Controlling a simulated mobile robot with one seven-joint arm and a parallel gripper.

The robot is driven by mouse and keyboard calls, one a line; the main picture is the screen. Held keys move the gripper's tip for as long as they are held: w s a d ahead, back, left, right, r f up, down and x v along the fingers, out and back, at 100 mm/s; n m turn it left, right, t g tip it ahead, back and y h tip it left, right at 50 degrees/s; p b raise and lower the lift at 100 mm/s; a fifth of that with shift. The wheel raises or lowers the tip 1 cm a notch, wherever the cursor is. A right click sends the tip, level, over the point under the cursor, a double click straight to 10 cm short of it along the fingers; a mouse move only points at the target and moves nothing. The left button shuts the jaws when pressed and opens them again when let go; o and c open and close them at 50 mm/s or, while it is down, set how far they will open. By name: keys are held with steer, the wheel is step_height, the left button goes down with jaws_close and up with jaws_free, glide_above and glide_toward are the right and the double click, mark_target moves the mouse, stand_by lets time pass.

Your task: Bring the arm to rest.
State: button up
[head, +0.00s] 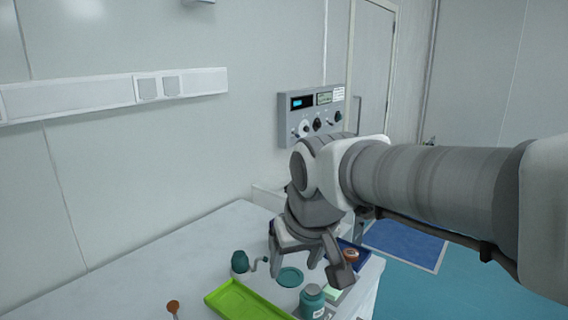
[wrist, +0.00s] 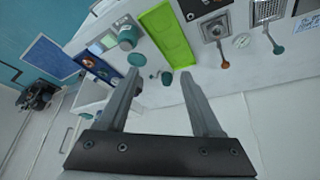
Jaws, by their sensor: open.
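My arm reaches in from the right of the head view and bends down over the white table (head: 190,250). My gripper (head: 310,270) points down above the table's right end, its two fingers apart with nothing between them. The wrist view also shows my gripper (wrist: 158,80) with both fingers spread and empty. Below it are a teal disc (head: 290,277), a teal bottle (head: 312,302) and a small dark teal object (head: 239,262). Whether a finger touches any of them is hard to tell, but a gap seems to show.
A lime green tray (head: 245,302) lies at the table's front. An orange-ended tool (head: 173,307) lies to its left. A blue tray (head: 352,256) is partly hidden behind my gripper. A grey control box (head: 312,115) is on the wall behind. Open floor (head: 450,290) lies right of the table.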

steer(key=s+d+f+m+h, duration=0.1)
steer(key=s+d+f+m, duration=0.2)
steer(key=s+d, duration=0.9)
steer(key=shift+s+d+t, duration=0.2)
steer(key=shift+s+t, duration=0.05)
steer(key=shift+t, duration=0.05)
stand_by(0.8)
